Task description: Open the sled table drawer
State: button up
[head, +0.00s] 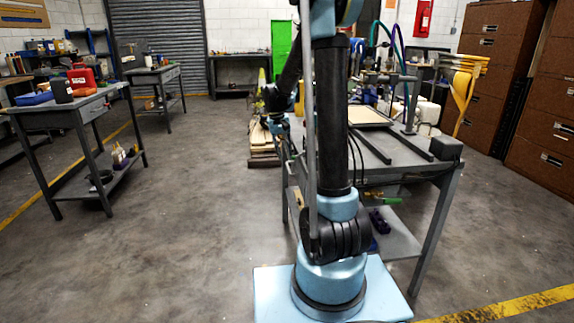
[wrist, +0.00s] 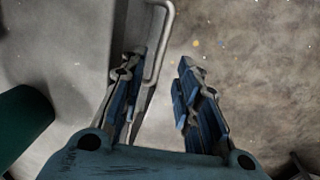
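The grey table (head: 385,172), which I take to be the sled table, stands right of my arm in the head view. My arm hides part of its left side. A bent metal handle (wrist: 166,28) shows in the wrist view, beside a grey metal face with a dark seam. I take this to be the drawer front (wrist: 137,22); how far it is out I cannot tell. My gripper (wrist: 161,62) is open, with the handle's bar between its fingers, close to the left finger. Contact is unclear. In the head view my gripper (head: 274,124) is small at the table's left side.
A dark green round object (wrist: 22,120) is at the wrist view's left edge. Pallets (head: 263,155) lie on the floor beyond the table. A workbench (head: 72,113) stands at left, and brown cabinets (head: 545,110) at right. Open floor (head: 180,220) lies left of my base.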

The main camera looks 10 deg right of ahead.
aim_at(288, 166)
jog(key=shift+d+f, duration=0.15)
jog(key=shift+f, duration=0.75)
jog(key=shift+d+f, duration=0.2)
jog(key=shift+f, duration=0.75)
jog(key=shift+d+f, duration=0.15)
jog(key=shift+f, duration=0.75)
grip_shut()
